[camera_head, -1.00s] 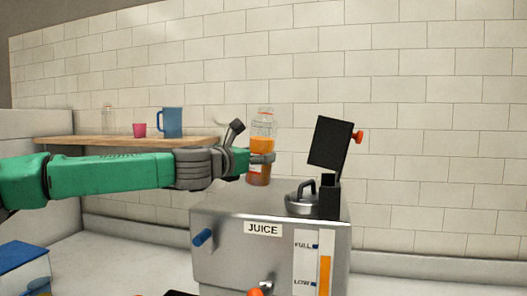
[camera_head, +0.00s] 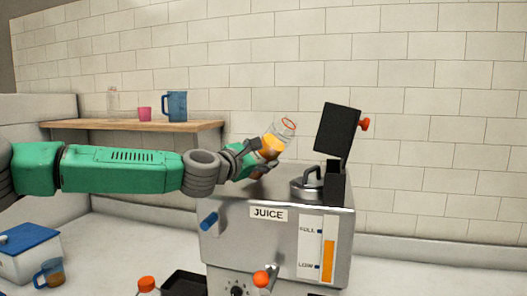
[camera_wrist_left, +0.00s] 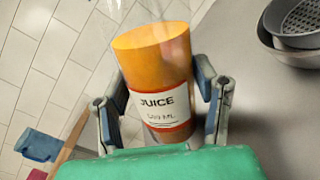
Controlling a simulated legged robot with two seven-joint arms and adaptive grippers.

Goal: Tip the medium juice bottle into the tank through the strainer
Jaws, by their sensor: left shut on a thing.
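My left gripper (camera_head: 256,160) is shut on the juice bottle (camera_head: 275,143), a clear bottle with orange juice and a red rim. The bottle is tilted to the right above the machine top, with its juice slanting inside. In the left wrist view the bottle (camera_wrist_left: 155,75) sits between both fingers, its JUICE label facing the camera. The perforated grey strainer (camera_wrist_left: 302,17) sits in a grey bowl at the upper right there. In the head view a round metal piece with a handle (camera_head: 307,184) rests on the juice tank machine (camera_head: 245,235), right of the bottle. My right gripper is not in view.
A black panel with an orange knob (camera_head: 338,127) stands up at the machine's right, above a black block (camera_head: 335,183). A wooden shelf (camera_head: 140,126) behind holds a blue jug (camera_head: 175,106), a pink cup (camera_head: 144,114) and a clear bottle (camera_head: 112,103).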

